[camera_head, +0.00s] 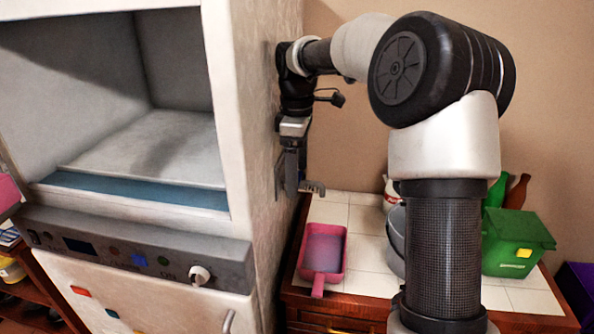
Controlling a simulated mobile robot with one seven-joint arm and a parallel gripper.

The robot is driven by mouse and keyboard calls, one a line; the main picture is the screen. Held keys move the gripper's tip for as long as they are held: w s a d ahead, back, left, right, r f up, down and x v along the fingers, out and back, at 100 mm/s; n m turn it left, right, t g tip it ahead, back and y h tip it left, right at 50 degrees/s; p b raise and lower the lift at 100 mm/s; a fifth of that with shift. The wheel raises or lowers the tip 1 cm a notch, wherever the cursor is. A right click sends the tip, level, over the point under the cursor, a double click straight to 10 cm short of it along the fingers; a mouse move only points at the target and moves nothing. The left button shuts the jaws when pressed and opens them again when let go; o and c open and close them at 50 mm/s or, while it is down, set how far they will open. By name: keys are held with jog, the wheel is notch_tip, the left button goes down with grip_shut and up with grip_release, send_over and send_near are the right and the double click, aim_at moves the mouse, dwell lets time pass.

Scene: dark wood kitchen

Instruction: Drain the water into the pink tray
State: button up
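The pink tray (341,271) lies on the white tiled counter to the right of the big cabinet. It has a short pink handle toward the front, and its inside looks grey-mauve; I cannot tell if that is water. My gripper (298,186) hangs pointing down beside the cabinet's side wall, above and slightly left of the tray. Its fingers look spread, with nothing visible between them. A grey pot (396,240) stands to the right of the tray, partly hidden behind my arm; its contents are not visible.
The tall white cabinet (236,110) with an open compartment and a knob fills the left, close to my gripper. A green bin (516,243), a green bottle (495,191) and a red-brown bottle (517,192) stand right. Bare tiles (362,285) lie between tray and pot.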

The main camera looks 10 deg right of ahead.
jog(key=c, duration=1.5)
jog(key=shift+d+r+n+p, duration=0.1)
jog(key=shift+r+n+p, duration=0.3)
jog(key=shift+p, duration=0.5)
jog(key=shift+d+f+n, duration=0.1)
jog(key=shift+f+n, duration=0.25)
jog(key=shift+n, duration=0.15)
jog(key=o, duration=1.5)
notch_tip(320, 180, up, 17)
jog(key=p, duration=0.2)
jog(key=shift+r, duration=0.2)
